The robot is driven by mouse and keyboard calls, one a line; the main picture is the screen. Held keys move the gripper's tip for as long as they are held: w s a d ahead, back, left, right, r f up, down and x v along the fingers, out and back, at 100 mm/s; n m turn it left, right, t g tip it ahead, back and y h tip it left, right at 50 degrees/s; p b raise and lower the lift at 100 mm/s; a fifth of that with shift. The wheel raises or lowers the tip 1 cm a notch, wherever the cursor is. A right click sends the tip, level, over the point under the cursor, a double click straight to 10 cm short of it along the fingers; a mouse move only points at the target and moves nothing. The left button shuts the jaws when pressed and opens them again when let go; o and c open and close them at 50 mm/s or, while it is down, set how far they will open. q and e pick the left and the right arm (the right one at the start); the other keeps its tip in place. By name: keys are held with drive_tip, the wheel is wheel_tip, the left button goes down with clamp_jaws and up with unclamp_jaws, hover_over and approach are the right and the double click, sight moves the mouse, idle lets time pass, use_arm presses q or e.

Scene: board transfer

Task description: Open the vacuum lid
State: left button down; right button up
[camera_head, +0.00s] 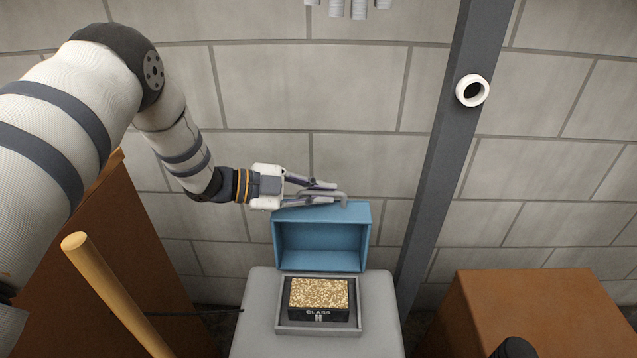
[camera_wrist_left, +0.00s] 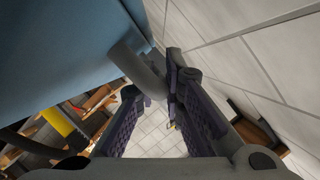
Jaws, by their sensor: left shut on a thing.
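The blue vacuum lid (camera_head: 322,262) stands raised at the back of the grey base, its hollow inside facing me. A grey bent handle (camera_head: 345,198) is on its upper edge. My left gripper (camera_head: 334,192) is at this handle, shut on it. In the left wrist view the handle (camera_wrist_left: 138,68) passes between the fingers of the gripper (camera_wrist_left: 155,88), beside the blue lid (camera_wrist_left: 60,45). Below the lid, an open grey tray (camera_head: 284,329) holds a black block with a speckled gold top (camera_head: 319,293), marked "CLASS H". My right gripper is not seen.
A grey pedestal (camera_head: 254,310) carries the tray. A brown box (camera_head: 535,305) stands at right, a brown panel (camera_head: 55,280) and a wooden pole (camera_head: 115,295) at left. A dark post (camera_head: 440,150) rises right of the lid before the block wall.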

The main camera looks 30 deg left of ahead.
sight(285, 211)
use_arm(q)
drive_tip(key=c, duration=2)
unclamp_jaws()
drive_tip(key=shift+o, duration=0.2)
drive_tip(key=v, duration=0.7)
drive_tip(key=shift+s+a+r, duration=0.1)
drive_tip(key=shift+s+a, duration=0.1)
drive_tip(key=shift+a, duration=0.05)
